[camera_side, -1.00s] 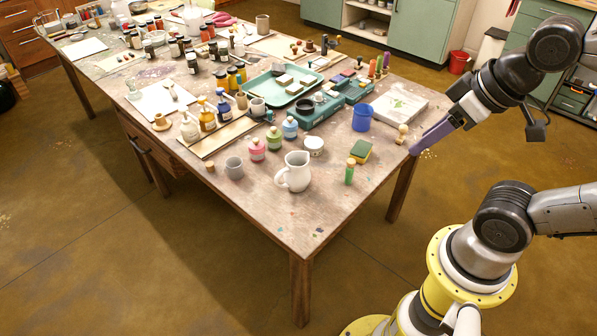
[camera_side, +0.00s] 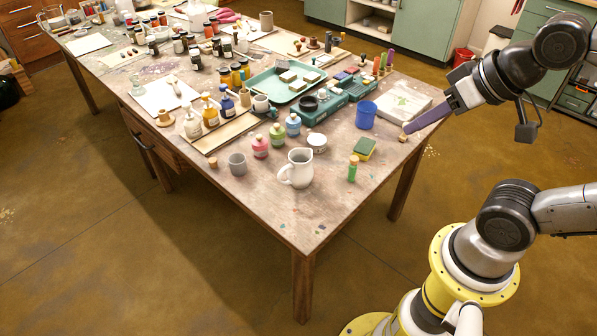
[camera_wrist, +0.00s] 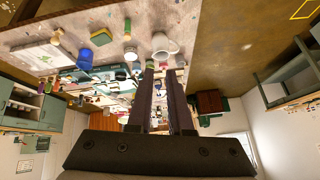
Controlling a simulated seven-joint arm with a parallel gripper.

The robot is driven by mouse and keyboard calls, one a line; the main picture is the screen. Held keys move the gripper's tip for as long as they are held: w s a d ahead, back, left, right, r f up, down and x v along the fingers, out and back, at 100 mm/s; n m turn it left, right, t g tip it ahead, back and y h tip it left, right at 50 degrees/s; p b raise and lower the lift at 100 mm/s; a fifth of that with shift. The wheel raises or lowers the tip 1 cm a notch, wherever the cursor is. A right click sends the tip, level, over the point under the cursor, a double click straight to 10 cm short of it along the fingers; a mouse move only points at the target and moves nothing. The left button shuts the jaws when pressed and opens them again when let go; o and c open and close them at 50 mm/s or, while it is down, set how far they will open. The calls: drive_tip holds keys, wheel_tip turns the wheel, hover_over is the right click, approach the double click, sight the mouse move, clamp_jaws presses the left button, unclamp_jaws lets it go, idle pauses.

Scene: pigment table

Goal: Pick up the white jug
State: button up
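The white jug (camera_side: 298,169) stands upright near the front corner of the wooden table, its handle toward the left in the side view. It also shows at the top of the wrist view (camera_wrist: 164,46), beyond my fingertips. My gripper (camera_side: 407,130) has long purple fingers and is over the table's right edge, well to the right of the jug and apart from it. In the wrist view my gripper (camera_wrist: 163,66) shows a gap between its two fingers, with nothing held there.
The table's front corner (camera_side: 305,235) is mostly clear.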

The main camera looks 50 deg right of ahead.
drive_tip(key=w+a+r+m+t, duration=0.1)
drive_tip(key=w+r+m+t, duration=0.3)
drive_tip(key=w+r+m, duration=0.3)
drive_tip(key=w+r+m+t, duration=0.45)
drive_tip(key=w+m, duration=0.25)
drive_tip(key=w, duration=0.3)
drive_tip(key=m+t+h, duration=0.3)
drive_tip(key=m+h, duration=0.5)
drive_tip(key=m, duration=1.1)
hover_over(295, 173)
drive_tip(key=w+a, duration=0.1)
drive_tip(key=w, duration=0.1)
wheel_tip(295, 173, down, 23)
drive_tip(key=s+a+f+n+y, duration=0.1)
drive_tip(key=f, duration=0.5)
drive_tip(key=s+a+f+n+g, duration=0.1)
drive_tip(key=s+f, duration=0.1)
drive_tip(key=f, duration=0.4)
drive_tip(key=s+a+f+n+y, duration=0.1)
drive_tip(key=f, duration=0.5)
drive_tip(key=shift+s+a+f+y, duration=0.2)
drive_tip(key=shift+s+f+y, duration=0.1)
drive_tip(key=shift+f, duration=0.1)
drive_tip(key=x, duration=0.7)
drive_tip(key=shift+w, duration=0.2)
